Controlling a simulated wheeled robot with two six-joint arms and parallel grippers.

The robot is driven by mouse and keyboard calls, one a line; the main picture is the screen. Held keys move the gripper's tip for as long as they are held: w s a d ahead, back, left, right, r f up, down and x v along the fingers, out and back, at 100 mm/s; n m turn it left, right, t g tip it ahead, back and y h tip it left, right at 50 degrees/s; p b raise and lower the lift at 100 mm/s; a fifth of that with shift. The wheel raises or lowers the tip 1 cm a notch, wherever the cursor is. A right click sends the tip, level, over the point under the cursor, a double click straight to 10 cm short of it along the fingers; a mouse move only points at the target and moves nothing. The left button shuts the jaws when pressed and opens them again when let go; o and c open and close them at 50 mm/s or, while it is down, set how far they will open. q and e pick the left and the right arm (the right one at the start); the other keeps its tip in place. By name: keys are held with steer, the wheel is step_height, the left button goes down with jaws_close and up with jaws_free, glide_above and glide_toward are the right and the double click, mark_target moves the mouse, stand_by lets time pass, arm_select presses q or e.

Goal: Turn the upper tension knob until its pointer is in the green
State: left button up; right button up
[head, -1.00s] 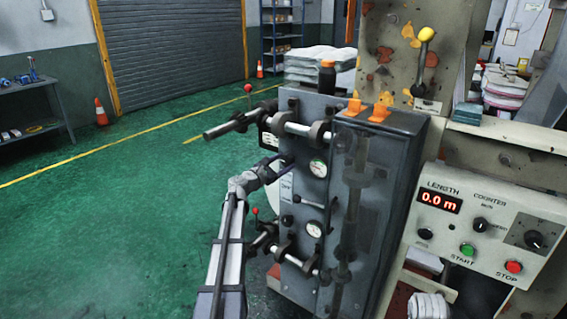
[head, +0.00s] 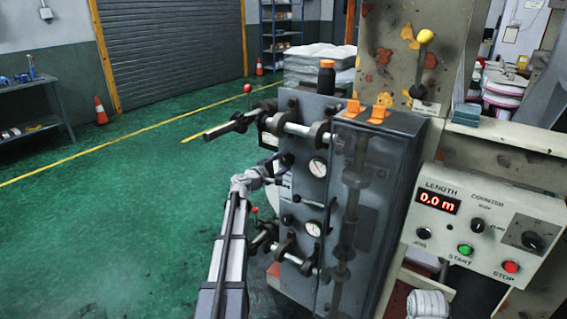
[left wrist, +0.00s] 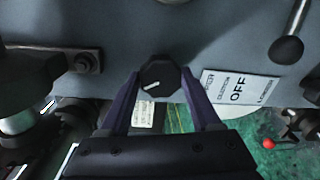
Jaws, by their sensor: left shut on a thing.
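The upper tension knob is a dark, many-sided knob (left wrist: 158,78) with a white mark on its face, in the left wrist view. In the head view the knob (head: 287,159) is on the left face of the grey cabinet. My left gripper (head: 276,167) is shut on it, one purple finger on each side; the fingers also show in the left wrist view (left wrist: 160,92). The upper round gauge (head: 317,167) is right of the knob, white with a dark needle. Its green zone is too small to tell. My right gripper is out of view.
Steel rollers (head: 298,129) stick out above the knob. A lower gauge (head: 313,229) and a black-ended lever (head: 299,198) are below. An OFF label (left wrist: 238,88) is beside the knob. A control panel (head: 478,222) stands at right.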

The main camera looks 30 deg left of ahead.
arm_select(q)
steer(key=m, duration=0.4)
steer(key=shift+d+f+m+y, duration=0.1)
steer(key=shift+m+y, duration=0.2)
stand_by(0.4)
steer(key=o, duration=1.4)
steer(key=shift+s, duration=0.1)
steer(key=s, duration=0.7)
steer(key=shift+s+a+r+p, duration=0.3)
steer(key=shift+s, duration=0.1)
